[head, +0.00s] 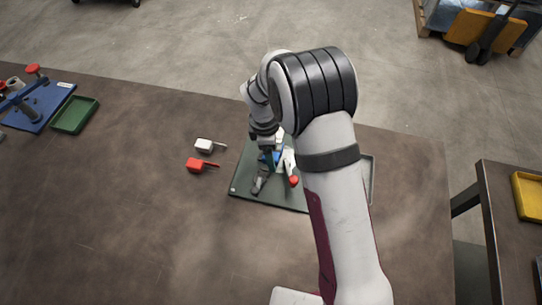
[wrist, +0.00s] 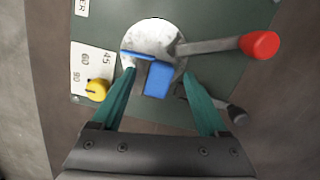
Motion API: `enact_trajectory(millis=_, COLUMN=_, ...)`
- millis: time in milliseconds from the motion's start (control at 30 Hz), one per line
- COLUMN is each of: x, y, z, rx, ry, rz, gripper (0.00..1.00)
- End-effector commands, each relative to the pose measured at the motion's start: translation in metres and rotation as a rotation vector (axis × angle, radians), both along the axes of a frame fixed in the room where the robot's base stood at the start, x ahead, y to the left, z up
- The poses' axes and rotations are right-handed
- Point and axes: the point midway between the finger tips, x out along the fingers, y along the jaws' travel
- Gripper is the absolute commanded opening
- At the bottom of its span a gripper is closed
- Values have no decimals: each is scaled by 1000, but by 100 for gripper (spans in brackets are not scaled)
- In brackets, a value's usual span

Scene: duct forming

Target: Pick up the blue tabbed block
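The blue tabbed block (wrist: 158,80) sits on a round grey metal disc (wrist: 150,36) in the wrist view. A thin blue strip (wrist: 138,56) shows beside its upper left; I cannot tell whether it is the block's tab. My gripper (wrist: 158,72) is open, with one teal finger on each side of the block and a visible gap on both sides. In the head view my gripper (head: 268,150) is over the dark green plate (head: 242,183). Only a bit of blue (head: 272,157) shows there, and the arm hides part of the plate.
A lever with a red knob (wrist: 260,45) extends right from the disc. An angle scale (wrist: 88,62) with a yellow knob (wrist: 97,90) lies left. Red (head: 195,164) and white (head: 205,146) handled pieces lie left of the plate. A green tray (head: 75,114) stands farther left.

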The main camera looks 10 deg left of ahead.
Motion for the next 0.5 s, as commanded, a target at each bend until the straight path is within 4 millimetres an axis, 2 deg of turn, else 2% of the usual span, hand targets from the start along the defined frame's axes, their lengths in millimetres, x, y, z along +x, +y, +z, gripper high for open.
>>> enact_trajectory(millis=33, x=0, y=0, z=0, rx=0, ry=0, rz=0, gripper=70)
enact_trajectory(millis=67, x=0, y=0, z=0, rx=0, ry=0, rz=0, gripper=64)
enact_trajectory(millis=400, x=0, y=0, z=1, rx=0, ry=0, rz=0, gripper=3)
enact_trajectory(millis=433, x=0, y=0, z=1, rx=0, ry=0, rz=0, gripper=0)
enact_trajectory(millis=500, x=0, y=0, z=1, rx=0, ry=0, rz=0, gripper=0)
